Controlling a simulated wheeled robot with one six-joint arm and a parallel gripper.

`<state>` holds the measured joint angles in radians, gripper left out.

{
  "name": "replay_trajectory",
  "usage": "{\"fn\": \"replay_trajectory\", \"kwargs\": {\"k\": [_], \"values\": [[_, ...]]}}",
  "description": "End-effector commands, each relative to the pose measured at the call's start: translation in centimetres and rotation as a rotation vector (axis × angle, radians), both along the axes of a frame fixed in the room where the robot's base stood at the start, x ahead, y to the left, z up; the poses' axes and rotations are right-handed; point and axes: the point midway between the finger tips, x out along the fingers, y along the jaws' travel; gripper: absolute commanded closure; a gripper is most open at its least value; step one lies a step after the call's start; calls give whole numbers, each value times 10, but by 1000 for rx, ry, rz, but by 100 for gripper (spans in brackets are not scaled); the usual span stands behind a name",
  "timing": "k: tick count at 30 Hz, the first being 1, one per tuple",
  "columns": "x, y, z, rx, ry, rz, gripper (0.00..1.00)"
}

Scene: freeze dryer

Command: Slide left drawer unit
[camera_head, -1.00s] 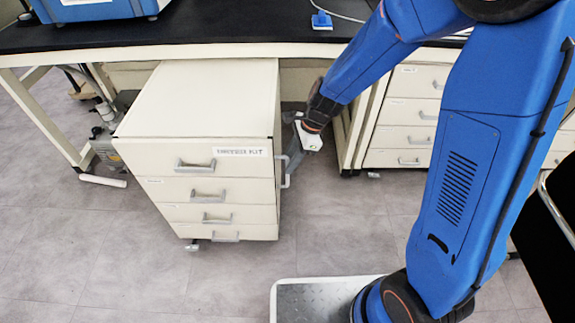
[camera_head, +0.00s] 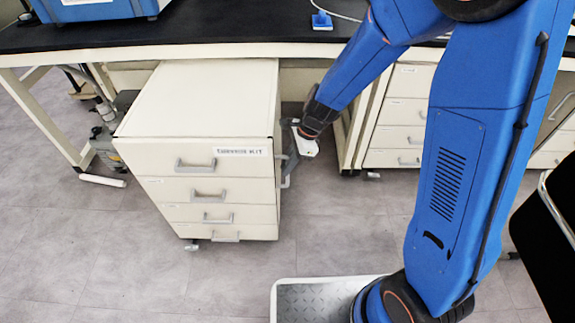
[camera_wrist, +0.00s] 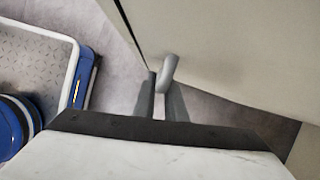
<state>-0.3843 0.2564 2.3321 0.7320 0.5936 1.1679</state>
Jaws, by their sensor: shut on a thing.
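The left drawer unit (camera_head: 215,100) is a cream cabinet with several drawers and grey front handles, standing on casters partly out from under the bench. A grey side handle (camera_head: 286,170) is on its right side; it also shows in the wrist view (camera_wrist: 169,69). My gripper (camera_head: 289,165) is at that right side, with its fingers shut on the side handle. In the wrist view my gripper (camera_wrist: 160,98) has its two fingertips on either side of the handle's end, close to the cabinet's panel. The fingertips are partly hidden in the head view.
A black-topped bench (camera_head: 220,38) spans the back, with a blue machine (camera_head: 95,8) on it. A second drawer unit (camera_head: 405,115) stands under it at right. Grey equipment (camera_head: 108,150) is on the floor left of the cabinet.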

Motion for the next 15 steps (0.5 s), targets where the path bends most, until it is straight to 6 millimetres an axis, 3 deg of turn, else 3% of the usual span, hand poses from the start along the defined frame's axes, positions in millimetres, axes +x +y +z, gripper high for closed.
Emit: {"fn": "replay_trajectory", "kwargs": {"k": [8, 15], "values": [[37, -1, 1, 1, -6, -6, 100], [98, -4, 1, 1, -8, -7, 100]]}}
